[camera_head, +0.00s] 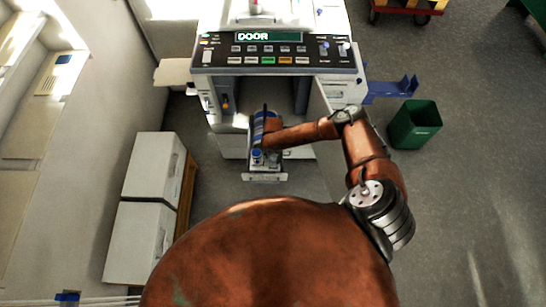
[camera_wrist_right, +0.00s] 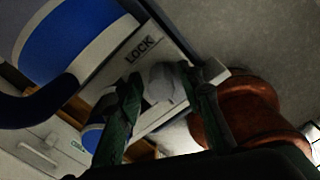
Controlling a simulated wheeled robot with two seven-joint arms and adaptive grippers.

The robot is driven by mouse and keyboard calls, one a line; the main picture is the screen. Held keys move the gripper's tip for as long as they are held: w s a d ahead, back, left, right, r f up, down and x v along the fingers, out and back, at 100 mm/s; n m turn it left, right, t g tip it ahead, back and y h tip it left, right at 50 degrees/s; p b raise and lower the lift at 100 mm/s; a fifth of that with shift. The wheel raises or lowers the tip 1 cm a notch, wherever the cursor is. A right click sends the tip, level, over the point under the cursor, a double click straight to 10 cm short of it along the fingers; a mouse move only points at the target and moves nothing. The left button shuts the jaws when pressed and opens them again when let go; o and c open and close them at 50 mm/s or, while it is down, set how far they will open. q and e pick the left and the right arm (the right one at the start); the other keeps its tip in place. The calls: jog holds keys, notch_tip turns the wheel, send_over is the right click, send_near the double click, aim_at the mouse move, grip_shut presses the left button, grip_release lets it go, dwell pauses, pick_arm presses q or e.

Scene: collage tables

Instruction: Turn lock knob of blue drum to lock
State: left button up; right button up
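The blue drum (camera_head: 258,125) sits low in the open front of the printer (camera_head: 275,57). In the right wrist view the blue and white drum body (camera_wrist_right: 72,38) is close, at the upper left. A pale lock knob (camera_wrist_right: 165,84) shows on its end plate, beside the printed word LOCK (camera_wrist_right: 139,49). My right gripper (camera_wrist_right: 163,90) has one dark green finger on each side of the knob. The fingers look apart, and contact with the knob is not clear. In the head view my right gripper (camera_head: 262,150) is over the drum's near end. My left gripper is not in view.
The printer's panel display (camera_head: 268,36) reads DOOR. White boxes (camera_head: 153,165) stand on the left. A green bin (camera_head: 414,123) and a blue bracket (camera_head: 391,88) are on the right.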

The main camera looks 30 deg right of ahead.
jog(key=c, duration=0.5)
jog(key=shift+c, duration=1.4)
grip_shut()
jog(key=shift+m, duration=0.3)
jog(key=m+p, duration=0.1)
jog(key=m, duration=0.2)
jog(key=shift+s+m, duration=0.1)
jog(key=shift+m, duration=0.2)
jog(key=m+p, duration=0.1)
jog(key=m, duration=0.3)
jog(key=shift+a+r+p, duration=0.1)
jog(key=shift+p, duration=0.3)
jog(key=m+p, duration=0.2)
jog(key=m, duration=0.3)
jog(key=shift+m, duration=0.4)
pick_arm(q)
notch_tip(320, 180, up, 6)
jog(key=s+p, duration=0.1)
pick_arm(e)
jog(key=shift+m, duration=2)
